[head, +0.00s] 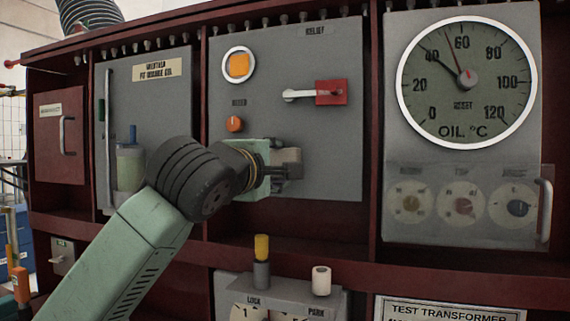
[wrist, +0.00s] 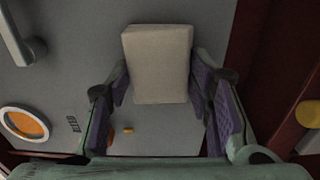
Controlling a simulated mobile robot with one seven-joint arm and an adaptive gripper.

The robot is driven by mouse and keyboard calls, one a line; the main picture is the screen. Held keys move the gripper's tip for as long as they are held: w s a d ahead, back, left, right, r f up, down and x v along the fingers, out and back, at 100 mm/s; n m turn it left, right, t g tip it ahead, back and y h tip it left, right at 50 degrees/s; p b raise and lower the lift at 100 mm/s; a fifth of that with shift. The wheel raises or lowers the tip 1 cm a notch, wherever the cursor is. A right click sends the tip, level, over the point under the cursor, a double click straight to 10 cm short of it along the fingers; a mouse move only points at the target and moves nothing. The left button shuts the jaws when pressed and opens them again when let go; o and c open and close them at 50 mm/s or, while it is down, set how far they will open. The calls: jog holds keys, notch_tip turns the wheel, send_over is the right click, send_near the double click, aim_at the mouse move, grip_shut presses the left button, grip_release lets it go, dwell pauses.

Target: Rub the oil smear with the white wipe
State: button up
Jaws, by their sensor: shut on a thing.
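The white wipe (wrist: 158,65) is a pale block held between the purple finger pads of my gripper (wrist: 162,88) in the wrist view. In the head view the wipe (head: 289,156) shows partly behind my gripper (head: 285,172), in front of the lower part of the grey RELIEF panel (head: 335,135). I cannot tell whether the wipe touches the panel. No oil smear can be made out in either view; my gripper, arm and wipe hide part of the panel.
The panel carries an orange indicator (head: 239,65), an orange knob (head: 235,124) and a red-based lever (head: 331,93). A gauge (head: 466,82) and clear-covered dials (head: 461,205) are right. Below stand a yellow-topped post (head: 261,248) and a white knob (head: 321,281). A liquid vessel (head: 130,166) is left.

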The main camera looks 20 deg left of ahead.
jog(key=shift+a, duration=0.8)
jog(key=shift+s+b, duration=0.7)
jog(key=shift+s, duration=2.25)
jog(key=shift+s+a, duration=0.1)
jog(key=shift+s, duration=0.05)
jog(key=shift+s+b, duration=0.35)
jog(key=shift+s, duration=1)
